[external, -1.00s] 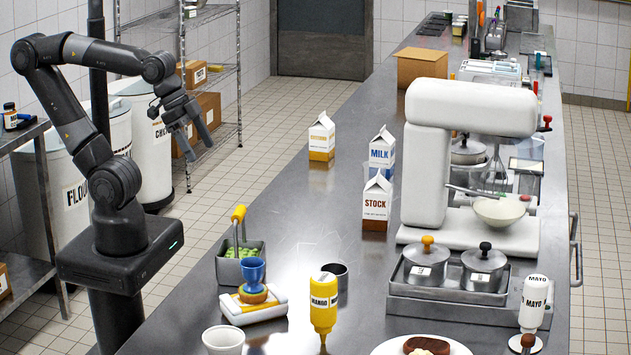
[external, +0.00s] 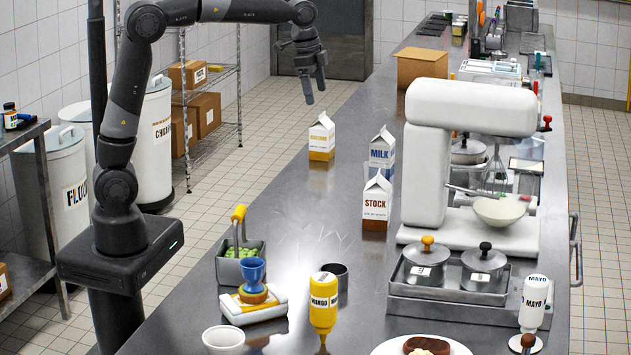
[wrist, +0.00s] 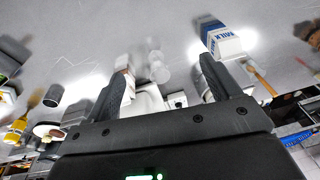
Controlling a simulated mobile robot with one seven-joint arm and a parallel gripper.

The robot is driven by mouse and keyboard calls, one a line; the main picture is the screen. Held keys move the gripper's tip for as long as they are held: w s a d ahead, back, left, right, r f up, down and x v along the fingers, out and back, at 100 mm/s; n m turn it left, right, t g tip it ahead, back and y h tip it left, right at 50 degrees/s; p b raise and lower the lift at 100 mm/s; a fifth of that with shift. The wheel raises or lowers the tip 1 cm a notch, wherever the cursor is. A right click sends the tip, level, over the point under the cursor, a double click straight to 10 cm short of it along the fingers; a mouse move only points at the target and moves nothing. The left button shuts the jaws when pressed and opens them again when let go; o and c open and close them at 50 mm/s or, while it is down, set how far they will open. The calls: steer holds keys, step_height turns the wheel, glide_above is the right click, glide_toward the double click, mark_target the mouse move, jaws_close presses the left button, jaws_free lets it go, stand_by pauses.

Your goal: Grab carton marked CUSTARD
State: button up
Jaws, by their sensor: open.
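The custard carton (external: 321,138) is white with a yellow-brown lower band and a gable top. It stands upright on the steel counter's left side, left of the MILK carton (external: 382,149) and the STOCK carton (external: 376,203). My gripper (external: 314,90) is open and empty, in the air above the custard carton, fingers pointing down. In the wrist view the two dark fingers (wrist: 165,90) are spread apart. The MILK carton (wrist: 219,38) shows there beyond the right finger; I cannot make out the custard carton in that view.
A white stand mixer (external: 425,160) stands right of the cartons. A cardboard box (external: 422,68) is farther back. The counter around the custard carton is clear.

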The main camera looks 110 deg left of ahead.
steer(key=a+f, duration=0.4)
steer(key=a, duration=0.9)
steer(key=g+h, duration=0.1)
steer(key=g, duration=0.1)
glide_above(324, 120)
step_height(324, 120, down, 6)
steer(key=shift+w+d+r, duration=0.15)
steer(key=shift+r, duration=0.05)
steer(key=f, duration=0.5)
steer(key=shift+a+f, duration=0.15)
steer(key=shift+a, duration=0.1)
steer(key=shift+s+f, duration=0.15)
steer(key=shift+f, duration=0.8)
steer(key=shift+s+f, duration=0.2)
steer(key=shift+f, duration=0.8)
steer(key=shift+s+f, duration=0.15)
steer(key=shift+f, duration=0.8)
steer(key=shift+c, duration=0.4)
steer(key=shift+r, duration=0.1)
steer(key=c, duration=1.4)
